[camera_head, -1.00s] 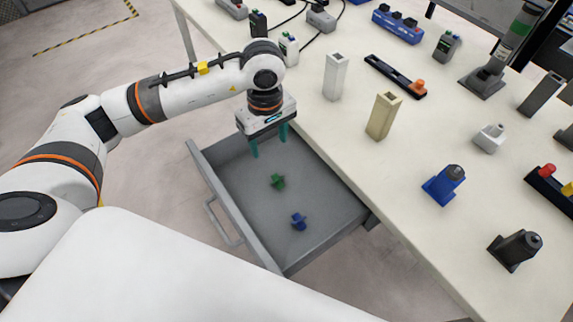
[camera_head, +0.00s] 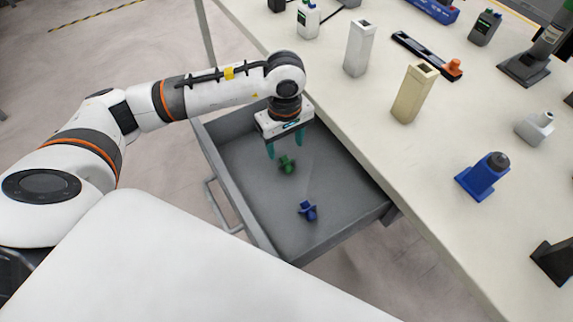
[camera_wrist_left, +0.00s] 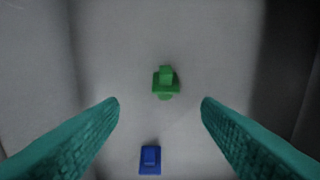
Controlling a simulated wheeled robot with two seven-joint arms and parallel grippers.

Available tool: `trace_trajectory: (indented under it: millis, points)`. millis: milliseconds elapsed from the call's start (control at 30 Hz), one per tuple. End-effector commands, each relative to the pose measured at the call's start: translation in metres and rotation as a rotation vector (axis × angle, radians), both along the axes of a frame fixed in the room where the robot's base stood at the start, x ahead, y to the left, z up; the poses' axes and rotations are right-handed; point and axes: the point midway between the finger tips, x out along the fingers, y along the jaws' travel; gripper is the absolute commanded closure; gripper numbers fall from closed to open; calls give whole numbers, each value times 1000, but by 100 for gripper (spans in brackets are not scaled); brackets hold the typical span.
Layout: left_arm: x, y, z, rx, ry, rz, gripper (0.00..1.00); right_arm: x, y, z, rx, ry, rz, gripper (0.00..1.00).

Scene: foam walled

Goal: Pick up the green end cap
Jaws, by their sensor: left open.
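The green end cap (camera_head: 287,165) lies on the floor of the open grey drawer (camera_head: 330,216). It also shows in the left wrist view (camera_wrist_left: 166,82), ahead of the fingertips and between their lines. My left gripper (camera_head: 285,150) is open and points down over the drawer, above the green cap and apart from it. Its two teal fingers (camera_wrist_left: 160,105) hold nothing. A blue part (camera_head: 307,210) lies in the drawer nearer to me; it also shows low in the left wrist view (camera_wrist_left: 150,160). My right gripper is not in view.
The drawer walls surround the gripper's work area, and the white table (camera_head: 400,150) edge runs along the drawer's right side. A beige block (camera_head: 413,95), a white block (camera_head: 359,48) and a blue holder (camera_head: 482,178) stand on the table. The drawer floor around the caps is clear.

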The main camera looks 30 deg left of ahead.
Motion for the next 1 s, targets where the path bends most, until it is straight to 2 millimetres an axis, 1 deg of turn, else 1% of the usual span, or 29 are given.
trace_trajectory:
  millis: [33,100,200,367,533,633,733,967,1000]
  points:
    - [-1,0,-10,1,4,1,42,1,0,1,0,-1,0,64]
    - [-1,0,-21,0,4,1,42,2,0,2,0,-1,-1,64]
    - [0,0,-31,0,1,-1,42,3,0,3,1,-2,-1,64]
    - [1,-1,-41,1,3,0,42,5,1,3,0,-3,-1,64]
    - [7,-2,-67,-1,5,1,42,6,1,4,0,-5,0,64]
    - [7,-1,-80,0,4,0,42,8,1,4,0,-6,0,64]
    - [8,-1,-86,1,1,0,42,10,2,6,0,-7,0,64]
    - [8,-1,-86,1,-1,-1,42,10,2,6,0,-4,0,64]
    - [8,-1,-86,1,-1,-1,48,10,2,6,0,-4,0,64]
